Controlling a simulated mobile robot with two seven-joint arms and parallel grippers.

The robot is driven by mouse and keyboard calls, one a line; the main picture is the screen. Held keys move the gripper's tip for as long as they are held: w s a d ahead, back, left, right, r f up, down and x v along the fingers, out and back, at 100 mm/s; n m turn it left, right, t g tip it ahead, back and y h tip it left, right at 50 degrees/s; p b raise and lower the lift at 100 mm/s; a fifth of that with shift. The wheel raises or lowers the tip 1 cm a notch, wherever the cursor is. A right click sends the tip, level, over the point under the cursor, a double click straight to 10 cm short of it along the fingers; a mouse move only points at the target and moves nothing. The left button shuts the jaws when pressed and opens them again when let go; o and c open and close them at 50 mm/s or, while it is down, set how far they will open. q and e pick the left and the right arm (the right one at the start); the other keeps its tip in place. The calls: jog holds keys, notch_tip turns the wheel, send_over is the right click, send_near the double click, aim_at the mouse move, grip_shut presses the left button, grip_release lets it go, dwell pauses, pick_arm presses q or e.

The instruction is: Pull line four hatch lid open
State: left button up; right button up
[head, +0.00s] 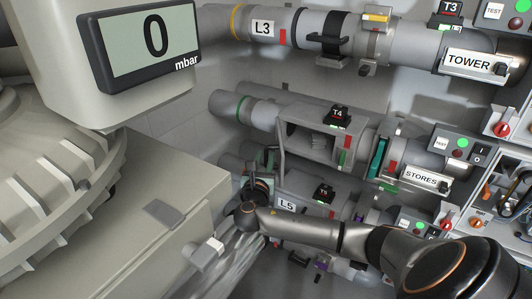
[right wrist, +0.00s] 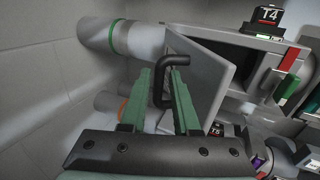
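The line four pipe section with its T4 tag (head: 338,114) is in the middle of the head view. Its hatch lid (head: 282,146) stands swung out from the box, whose opening shows. In the right wrist view the lid is a grey plate (right wrist: 208,82) angled away from the dark opening (right wrist: 240,68). A black bent handle (right wrist: 177,60) sticks out from the lid. My right gripper (right wrist: 160,82) has its green fingers on either side of the handle, with a small gap showing. It is small and dark in the head view (head: 260,184). My left gripper is not in view.
The L3 pipe (head: 270,28) runs above and the L5 pipe (head: 290,205) below, close to my right arm. A pressure display (head: 145,42) and a large ribbed machine (head: 50,180) fill the left. Switch panels (head: 460,148) stand at right.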

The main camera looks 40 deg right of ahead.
jog(key=shift+x, duration=1.4)
jog(key=shift+c, duration=0.3)
grip_shut()
